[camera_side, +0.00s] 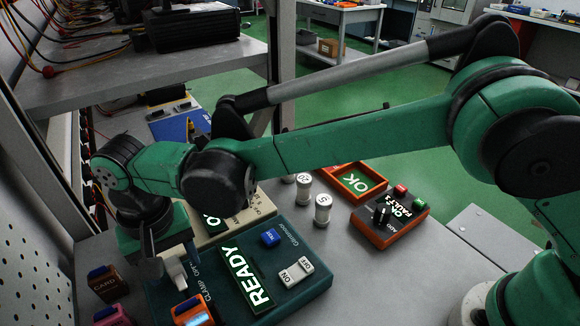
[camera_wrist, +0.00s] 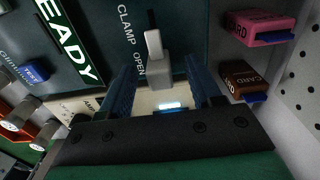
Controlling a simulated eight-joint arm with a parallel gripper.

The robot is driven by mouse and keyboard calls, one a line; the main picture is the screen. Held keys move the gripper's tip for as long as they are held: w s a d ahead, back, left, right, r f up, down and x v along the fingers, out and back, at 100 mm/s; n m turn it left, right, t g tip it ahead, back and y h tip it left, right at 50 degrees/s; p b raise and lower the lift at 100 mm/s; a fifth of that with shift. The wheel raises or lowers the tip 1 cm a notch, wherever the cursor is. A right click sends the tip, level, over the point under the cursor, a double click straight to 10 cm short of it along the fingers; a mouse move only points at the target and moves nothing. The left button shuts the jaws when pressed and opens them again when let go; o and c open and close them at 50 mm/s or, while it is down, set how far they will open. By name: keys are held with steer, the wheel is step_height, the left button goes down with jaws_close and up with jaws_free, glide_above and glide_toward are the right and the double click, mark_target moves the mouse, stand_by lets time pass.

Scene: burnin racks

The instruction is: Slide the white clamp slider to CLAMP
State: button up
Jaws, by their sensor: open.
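The white clamp slider (camera_wrist: 154,50) stands in a dark slot on the teal fixture box (camera_wrist: 100,62), beside the printed word OPEN. The slot runs from it toward the word CLAMP. In the side view the slider (camera_side: 177,272) shows partly below my gripper (camera_side: 170,262). In the wrist view my gripper (camera_wrist: 160,74) is open, with one blue finger on each side of the slider's lower part. I see a gap on both sides; whether either finger touches it is unclear.
A READY display (camera_side: 245,277), blue button (camera_side: 271,237) and ON/OFF rocker (camera_side: 296,273) sit on the box. Brown (camera_wrist: 243,78) and pink (camera_wrist: 262,27) card holders stand close beside it.

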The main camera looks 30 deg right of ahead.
steer(key=shift+f, duration=0.25)
jaws_close()
stand_by(1.3)
